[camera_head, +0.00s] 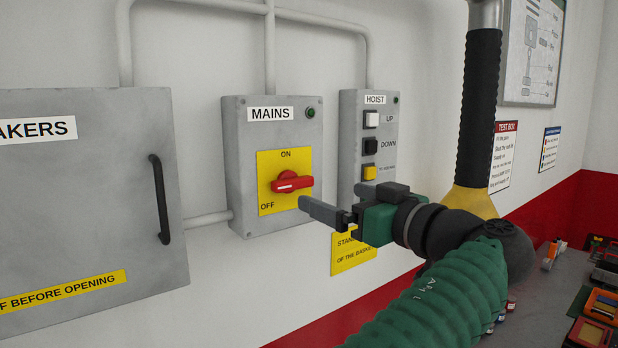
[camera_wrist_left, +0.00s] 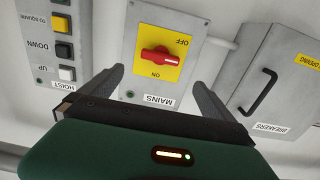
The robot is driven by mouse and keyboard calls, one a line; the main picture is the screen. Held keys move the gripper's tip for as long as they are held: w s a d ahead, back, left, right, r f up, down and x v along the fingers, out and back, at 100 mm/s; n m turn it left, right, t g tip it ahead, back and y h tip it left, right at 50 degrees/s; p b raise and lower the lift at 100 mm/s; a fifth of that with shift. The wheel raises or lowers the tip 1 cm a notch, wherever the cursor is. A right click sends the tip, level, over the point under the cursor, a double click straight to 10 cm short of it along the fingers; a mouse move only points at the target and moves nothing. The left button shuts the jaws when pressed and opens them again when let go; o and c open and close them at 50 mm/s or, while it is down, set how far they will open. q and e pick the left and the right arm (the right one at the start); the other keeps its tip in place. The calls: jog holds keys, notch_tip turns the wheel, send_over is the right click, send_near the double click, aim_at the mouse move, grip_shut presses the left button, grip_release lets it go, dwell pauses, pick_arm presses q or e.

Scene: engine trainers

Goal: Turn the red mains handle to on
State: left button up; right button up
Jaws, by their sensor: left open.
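The red mains handle (camera_head: 292,182) sits on a yellow plate (camera_head: 271,200) on the grey MAINS box (camera_head: 243,160). ON is printed at the plate's top and OFF at its lower left. The handle lies nearly level, its white-marked end toward the left, dipping slightly toward OFF. My left gripper (camera_head: 322,207) is open and empty, in front of the box, just right of and below the handle. In the left wrist view, which is upside down, the handle (camera_wrist_left: 159,57) shows beyond and between the spread fingers (camera_wrist_left: 155,78), apart from them. My right gripper is not in view.
A HOIST box (camera_head: 352,135) with push buttons is right of the MAINS box, close behind my gripper. A BREAKERS cabinet (camera_head: 80,210) with a black handle (camera_head: 160,200) is at left. Grey conduits (camera_head: 270,50) run above. A bench with trays (camera_head: 600,305) is at lower right.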

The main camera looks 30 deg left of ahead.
aim_at(297, 183)
pick_arm(q)
jog(key=p+x, duration=0.5)
jog(key=x, duration=0.7)
jog(key=shift+w+d+r, duration=0.1)
jog(key=shift+w+r, duration=0.05)
jog(key=shift+w, duration=0.05)
jog(key=shift+a, duration=0.5)
jog(key=shift+s, duration=0.1)
jog(key=shift+d, duration=0.1)
jog(key=shift+c, duration=0.9)
jog(key=shift+d, duration=0.1)
jog(key=c, duration=1.1)
